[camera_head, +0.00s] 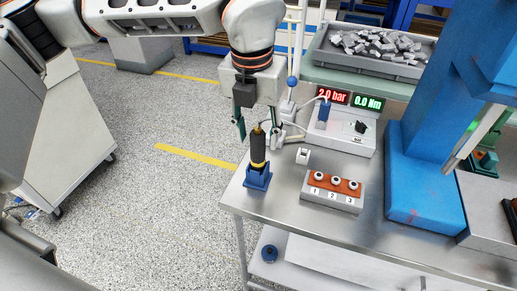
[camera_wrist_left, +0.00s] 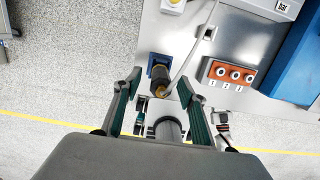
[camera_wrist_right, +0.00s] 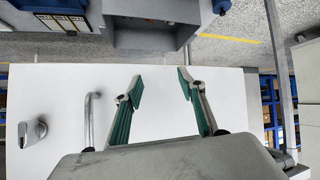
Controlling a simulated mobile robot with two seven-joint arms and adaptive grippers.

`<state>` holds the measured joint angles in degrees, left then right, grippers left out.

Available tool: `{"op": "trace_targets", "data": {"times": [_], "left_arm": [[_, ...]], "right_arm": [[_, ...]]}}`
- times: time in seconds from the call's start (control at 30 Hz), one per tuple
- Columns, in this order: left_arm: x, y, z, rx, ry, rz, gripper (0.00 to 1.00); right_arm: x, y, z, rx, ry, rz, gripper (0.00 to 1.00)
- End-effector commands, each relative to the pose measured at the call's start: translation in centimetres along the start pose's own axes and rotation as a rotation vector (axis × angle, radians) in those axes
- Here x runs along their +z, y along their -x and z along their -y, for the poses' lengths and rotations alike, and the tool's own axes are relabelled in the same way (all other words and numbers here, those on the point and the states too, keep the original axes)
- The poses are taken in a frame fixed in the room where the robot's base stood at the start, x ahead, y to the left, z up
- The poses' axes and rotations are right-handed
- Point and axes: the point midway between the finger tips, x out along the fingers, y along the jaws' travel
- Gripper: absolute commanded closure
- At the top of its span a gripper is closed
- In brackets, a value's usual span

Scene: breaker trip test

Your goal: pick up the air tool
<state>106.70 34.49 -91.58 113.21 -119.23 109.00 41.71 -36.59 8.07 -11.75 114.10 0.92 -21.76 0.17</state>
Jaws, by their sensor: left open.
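The air tool (camera_head: 258,149), dark with a yellow band and an upright body, stands in a blue holder (camera_head: 257,178) at the table's near left corner. A hose runs from its top. My left gripper (camera_head: 258,128) is open above it, with fingers on both sides of its upper end. In the left wrist view the air tool (camera_wrist_left: 160,80) shows between the spread fingers; no contact is clear. My right gripper (camera_wrist_right: 160,85) is open and empty over a white surface in its wrist view.
A numbered block with several buttons (camera_head: 333,191) and a display unit reading 2.0 bar and 0.0 Nm (camera_head: 342,136) stand right of the tool. A large blue column (camera_head: 422,185) rises farther right. A grey bin of metal parts (camera_head: 370,66) is behind.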

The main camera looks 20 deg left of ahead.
Motion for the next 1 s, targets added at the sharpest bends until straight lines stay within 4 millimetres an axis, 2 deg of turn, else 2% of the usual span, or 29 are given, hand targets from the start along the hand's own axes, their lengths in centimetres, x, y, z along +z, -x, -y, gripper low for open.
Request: {"op": "trace_targets", "data": {"times": [0.1,0.4,0.63,0.8,1.0], "left_arm": [[-0.1,-1.0,0.1,0.000,-0.001,-0.002,0.59],[-0.3,-4.9,0.2,0.000,-0.001,-0.001,0.59],[-0.2,-5.0,0.2,-0.001,-0.001,0.002,0.59],[-0.2,-5.0,0.2,-0.001,-0.001,0.002,1.00],[-0.2,-5.0,0.2,-0.001,-0.001,0.003,1.00]], "right_arm": [[0.5,0.3,0.2,-0.003,-0.001,0.010,0.60],[0.4,0.1,0.2,-0.002,0.000,0.007,0.60],[0.0,-0.1,0.0,0.000,0.002,0.000,0.60],[0.0,-0.1,0.0,0.000,0.002,-0.001,0.60],[-0.1,-0.1,0.0,0.000,0.001,-0.001,0.60]]}}
